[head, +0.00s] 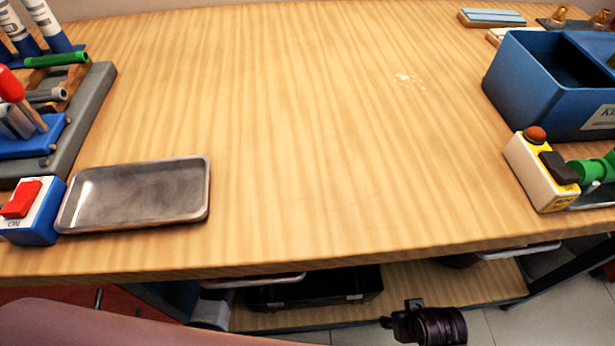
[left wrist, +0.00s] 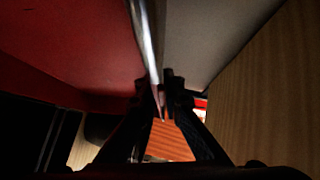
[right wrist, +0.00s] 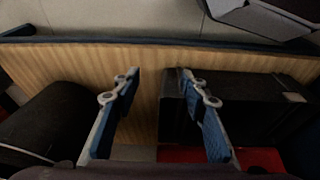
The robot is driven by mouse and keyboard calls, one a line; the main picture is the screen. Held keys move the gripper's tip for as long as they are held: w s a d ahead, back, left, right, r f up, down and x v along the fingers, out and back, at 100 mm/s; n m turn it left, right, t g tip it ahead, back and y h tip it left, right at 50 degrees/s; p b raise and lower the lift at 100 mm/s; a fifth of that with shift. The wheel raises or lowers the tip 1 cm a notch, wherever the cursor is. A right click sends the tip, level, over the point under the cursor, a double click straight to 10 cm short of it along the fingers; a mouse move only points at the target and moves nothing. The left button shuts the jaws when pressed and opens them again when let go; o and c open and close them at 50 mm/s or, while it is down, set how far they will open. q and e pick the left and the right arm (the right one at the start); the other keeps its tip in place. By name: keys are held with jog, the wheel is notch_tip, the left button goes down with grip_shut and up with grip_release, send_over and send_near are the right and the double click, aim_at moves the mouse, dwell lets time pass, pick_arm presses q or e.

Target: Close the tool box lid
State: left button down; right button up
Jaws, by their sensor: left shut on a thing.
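My left gripper (left wrist: 166,88) is shut on a thin, shiny metal-like edge (left wrist: 146,50), which runs up between a dark red panel (left wrist: 70,45) and a grey surface (left wrist: 205,40). I cannot tell for sure whether this is part of the tool box lid. My left gripper is not visible in the head view. My right gripper (right wrist: 160,88) is open and empty, its two blue-padded fingers apart. A black case (head: 318,288) lies on the low shelf under the bench; it also shows in the right wrist view (right wrist: 245,108). The lid's state is unclear.
The wooden bench top (head: 330,130) is clear in the middle. A metal tray (head: 135,193) and a red switch box (head: 30,211) stand at left. A blue bin (head: 535,90) and a button box (head: 541,172) stand at right. The low shelf (right wrist: 90,68) lies below.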

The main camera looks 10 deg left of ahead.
pick_arm(q)
jog(key=s+d+m+t+h+b, duration=0.1)
jog(key=s+b, duration=0.3)
jog(key=s, duration=0.6)
jog(key=shift+s+d+m+t, duration=0.25)
jog(key=shift+d+m+t, duration=0.15)
jog(key=shift+d+t, duration=0.15)
pick_arm(e)
jog(key=w+v, duration=0.1)
jog(key=v, duration=0.8)
jog(key=shift+r+t, duration=0.35)
jog(key=shift+t, duration=0.05)
pick_arm(q)
jog(key=shift+f, duration=0.2)
jog(key=c, duration=2.1)
grip_release()
jog(key=shift+r, duration=0.1)
jog(key=v, duration=1.2)
